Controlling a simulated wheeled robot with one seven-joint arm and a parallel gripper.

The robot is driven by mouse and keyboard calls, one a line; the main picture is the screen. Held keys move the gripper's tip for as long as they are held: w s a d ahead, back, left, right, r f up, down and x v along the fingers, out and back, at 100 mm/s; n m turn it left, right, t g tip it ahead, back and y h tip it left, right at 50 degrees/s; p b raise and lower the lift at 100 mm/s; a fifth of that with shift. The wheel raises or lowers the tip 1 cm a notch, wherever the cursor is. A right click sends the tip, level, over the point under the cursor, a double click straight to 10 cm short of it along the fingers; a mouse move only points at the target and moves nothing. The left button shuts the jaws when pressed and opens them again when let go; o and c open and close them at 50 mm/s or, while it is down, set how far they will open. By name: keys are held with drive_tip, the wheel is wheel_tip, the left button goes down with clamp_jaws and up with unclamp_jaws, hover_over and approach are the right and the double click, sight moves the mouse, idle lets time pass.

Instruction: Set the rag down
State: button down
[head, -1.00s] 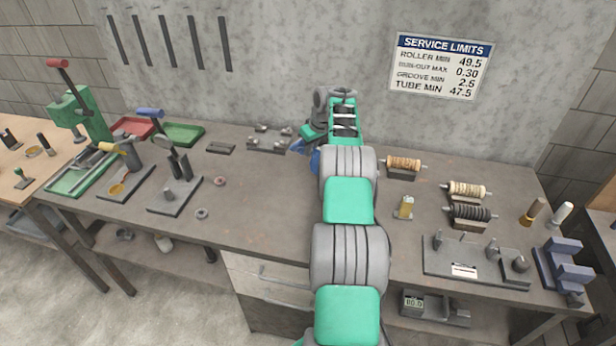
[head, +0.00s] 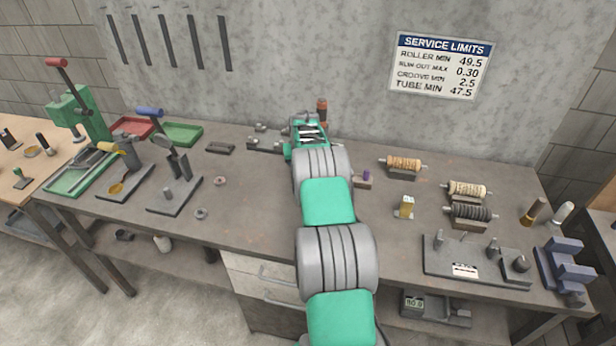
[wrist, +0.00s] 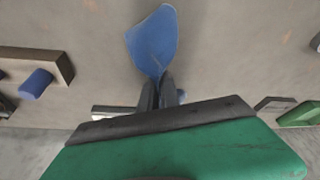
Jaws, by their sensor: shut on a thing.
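The blue rag (wrist: 153,40) shows in the wrist view, pinched at its narrow end. My gripper (wrist: 161,88) is shut on it, and the rag spreads out beyond the fingertips over the grey workbench top (wrist: 230,55). I cannot tell whether the rag touches the bench. In the head view my arm reaches over the middle of the bench (head: 255,195) toward the back wall. There my fingers and the rag are hidden behind my arm.
A small block with a purple-blue peg (head: 365,178) stands just right of my arm. An orange-brown upright thing (head: 322,110) is behind it. Rollers on stands (head: 404,164) are farther right. A green tray (head: 183,134) lies at the back left.

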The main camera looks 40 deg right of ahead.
drive_tip(key=s+d, duration=0.1)
drive_tip(key=d, duration=0.1)
drive_tip(key=s+d+f, duration=0.1)
drive_tip(key=d, duration=0.1)
drive_tip(key=s+d, duration=0.1)
drive_tip(key=d, duration=0.1)
drive_tip(key=shift+s+d+f, duration=0.1)
drive_tip(key=shift+s+f, duration=0.1)
drive_tip(key=shift+s, duration=0.15)
drive_tip(key=c, duration=1.2)
unclamp_jaws()
